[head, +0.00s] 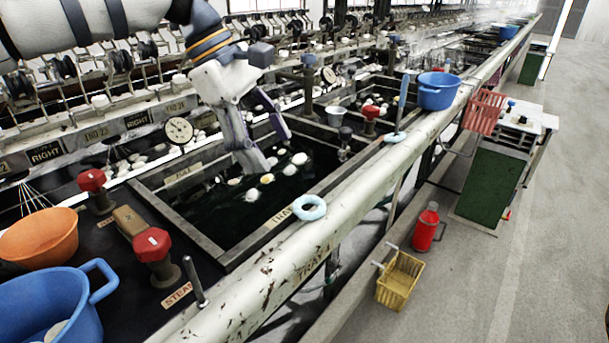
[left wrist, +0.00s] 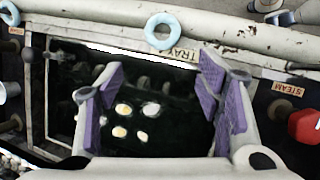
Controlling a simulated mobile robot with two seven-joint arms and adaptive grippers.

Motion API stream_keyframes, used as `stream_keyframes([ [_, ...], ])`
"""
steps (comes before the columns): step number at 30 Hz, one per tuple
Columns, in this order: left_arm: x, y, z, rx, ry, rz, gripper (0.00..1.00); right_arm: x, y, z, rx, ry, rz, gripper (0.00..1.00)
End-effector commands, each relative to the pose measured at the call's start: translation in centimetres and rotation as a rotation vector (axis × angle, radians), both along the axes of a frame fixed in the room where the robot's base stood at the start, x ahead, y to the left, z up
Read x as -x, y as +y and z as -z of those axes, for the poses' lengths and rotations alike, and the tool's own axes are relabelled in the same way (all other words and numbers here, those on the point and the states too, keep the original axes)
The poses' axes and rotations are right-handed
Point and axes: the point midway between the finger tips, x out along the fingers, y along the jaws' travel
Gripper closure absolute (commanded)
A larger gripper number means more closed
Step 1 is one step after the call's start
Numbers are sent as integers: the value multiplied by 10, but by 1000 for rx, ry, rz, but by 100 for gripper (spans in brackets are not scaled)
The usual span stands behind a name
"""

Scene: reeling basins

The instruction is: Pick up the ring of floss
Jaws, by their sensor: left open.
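A light blue ring of floss (head: 309,207) lies on the white, worn rail (head: 290,265) in front of the tray basin (head: 230,259). It also shows in the left wrist view at the top middle (left wrist: 163,31), beyond the fingers. My left gripper (head: 266,148) is open and empty above the basin, apart from the ring and to its upper left in the head view. Its purple-padded fingers (left wrist: 163,88) stand wide apart over dark water in the left wrist view. A second light blue ring (head: 395,137) lies farther along the rail. My right gripper is not in view.
White and yellowish cocoons (head: 251,195) float in the basin. Red-topped valves (head: 153,244), an orange bowl (head: 38,236) and a blue basin (head: 45,308) stand at the left. A blue tub (head: 438,91) sits farther along the rail. The rail around the nearer ring is clear.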

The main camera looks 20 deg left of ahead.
Motion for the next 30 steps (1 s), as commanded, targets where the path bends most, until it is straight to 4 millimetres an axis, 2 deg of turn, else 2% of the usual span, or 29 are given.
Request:
stream_keyframes([
  [3,-1,-4,5,3,1,2,40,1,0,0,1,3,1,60],
  [9,-6,-22,47,0,4,2,40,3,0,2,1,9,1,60],
  [14,-9,-31,64,0,0,1,40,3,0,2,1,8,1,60],
  [21,-16,-56,98,0,1,0,40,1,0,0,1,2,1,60],
  [29,-17,-59,105,1,-1,0,40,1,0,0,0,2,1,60],
  [30,-17,-59,105,1,-1,0,45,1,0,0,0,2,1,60],
])
